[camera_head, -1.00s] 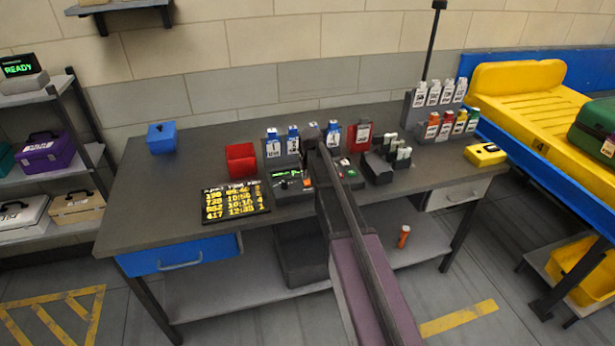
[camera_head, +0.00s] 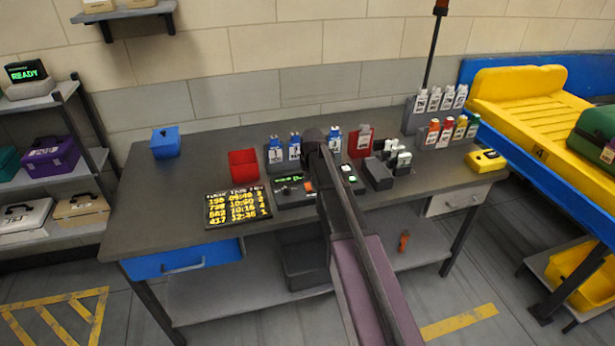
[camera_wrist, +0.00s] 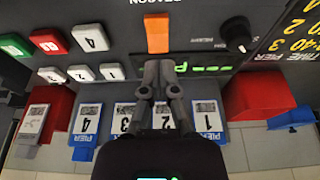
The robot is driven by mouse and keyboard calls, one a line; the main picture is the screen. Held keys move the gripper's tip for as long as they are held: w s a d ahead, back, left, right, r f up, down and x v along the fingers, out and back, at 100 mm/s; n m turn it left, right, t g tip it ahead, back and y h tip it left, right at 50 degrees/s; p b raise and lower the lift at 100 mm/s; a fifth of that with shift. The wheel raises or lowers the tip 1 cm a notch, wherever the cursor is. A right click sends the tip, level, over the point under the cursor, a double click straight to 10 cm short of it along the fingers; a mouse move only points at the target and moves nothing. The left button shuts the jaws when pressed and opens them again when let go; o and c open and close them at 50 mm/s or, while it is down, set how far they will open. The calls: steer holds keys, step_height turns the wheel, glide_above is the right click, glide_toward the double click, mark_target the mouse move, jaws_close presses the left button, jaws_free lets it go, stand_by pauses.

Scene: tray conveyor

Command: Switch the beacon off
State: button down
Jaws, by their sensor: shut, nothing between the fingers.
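An orange switch (camera_wrist: 157,33) stands out from a dark control panel (camera_wrist: 200,25), below upside-down lettering that I cannot fully read. The panel also shows on the bench in the head view (camera_head: 293,199), partly behind my arm. My gripper (camera_wrist: 160,65) is shut and empty, its fingertips just below the orange switch in the wrist view. I cannot tell whether they touch it. In the head view my arm hides the gripper. A dark pole behind the bench carries an orange-red lamp (camera_head: 441,8), cut off by the top edge. I cannot tell whether it is lit.
Beside the switch are a black knob (camera_wrist: 236,35), a green display (camera_wrist: 205,69) and several red, green and white buttons. Labelled bottle holders (camera_wrist: 171,117) and red bins (camera_wrist: 255,97) stand close by. The bench's left part (camera_head: 150,205) is mostly clear.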

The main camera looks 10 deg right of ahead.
steer(key=shift+p+v, duration=0.65)
steer(key=shift+v, duration=0.3)
steer(key=s+p+v, duration=0.2)
steer(key=p+v, duration=0.6)
steer(key=v, duration=0.1)
steer(key=shift+s+f, duration=0.15)
steer(key=shift+s, duration=0.05)
steer(key=s+a+g, duration=0.3)
steer(key=s, duration=2.2)
steer(key=shift+f+m, duration=0.3)
steer(key=shift+f, duration=0.1)
